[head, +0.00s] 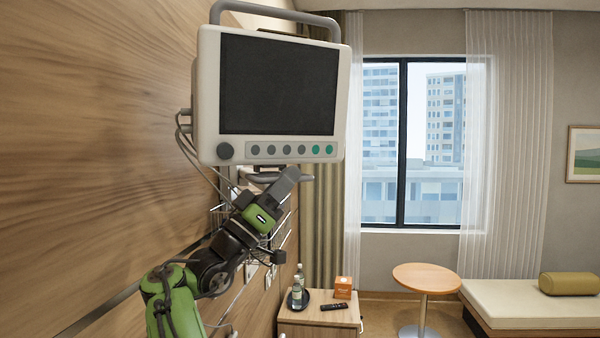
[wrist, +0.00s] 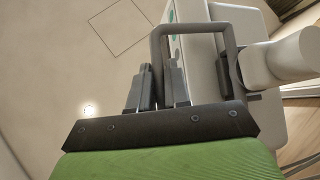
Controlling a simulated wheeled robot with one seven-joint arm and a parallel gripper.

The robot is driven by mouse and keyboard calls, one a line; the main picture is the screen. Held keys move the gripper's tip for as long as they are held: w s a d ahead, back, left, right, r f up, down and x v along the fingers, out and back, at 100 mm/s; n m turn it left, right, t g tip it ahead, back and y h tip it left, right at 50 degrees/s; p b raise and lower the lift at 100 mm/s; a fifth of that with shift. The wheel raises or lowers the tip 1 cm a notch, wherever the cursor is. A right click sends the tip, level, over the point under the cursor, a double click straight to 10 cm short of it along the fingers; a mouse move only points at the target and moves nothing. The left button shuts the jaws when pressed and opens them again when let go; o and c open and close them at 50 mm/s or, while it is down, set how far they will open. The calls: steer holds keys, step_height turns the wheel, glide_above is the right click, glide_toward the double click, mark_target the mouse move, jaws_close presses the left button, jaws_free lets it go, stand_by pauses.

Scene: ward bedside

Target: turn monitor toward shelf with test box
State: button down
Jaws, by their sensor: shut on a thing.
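The monitor (head: 275,85) is a cream box with a dark screen and a row of buttons, mounted by the wood wall. Its screen faces my head camera, angled slightly to the right. A grey loop handle (head: 325,179) sticks out under its lower edge. My gripper (head: 293,176) is at this handle from below, and in the wrist view its two fingers (wrist: 161,88) are closed around one bar of the grey loop (wrist: 155,48). The monitor's body (wrist: 205,60) is right beside them. A small orange box (head: 344,290) stands on the bedside cabinet; its label is too small to read.
A round table (head: 427,277) and a daybed (head: 535,303) stand to the right. Cables (head: 186,140) hang left of the monitor. Open air lies right of the monitor.

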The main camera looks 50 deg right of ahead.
steer(key=shift+w+a+r+m+g+y+p, duration=0.15)
steer(key=shift+a+m+g+y+p, duration=0.15)
steer(key=shift+g, duration=0.3)
steer(key=shift+w+a+f+m+g+y+p, duration=0.15)
steer(key=shift+a+m+g+p, duration=0.15)
steer(key=shift+g, duration=0.3)
steer(key=shift+w+a+r+m+g+y+p, duration=0.2)
steer(key=shift+g+p, duration=0.2)
steer(key=shift+g, duration=0.2)
steer(key=shift+f, duration=0.1)
steer(key=c, duration=1.2)
jaws_free()
steer(key=b+v, duration=0.4)
steer(key=v, duration=0.3)
steer(key=shift+f, duration=0.25)
steer(key=shift+w+a, duration=0.1)
steer(key=shift+a, duration=0.05)
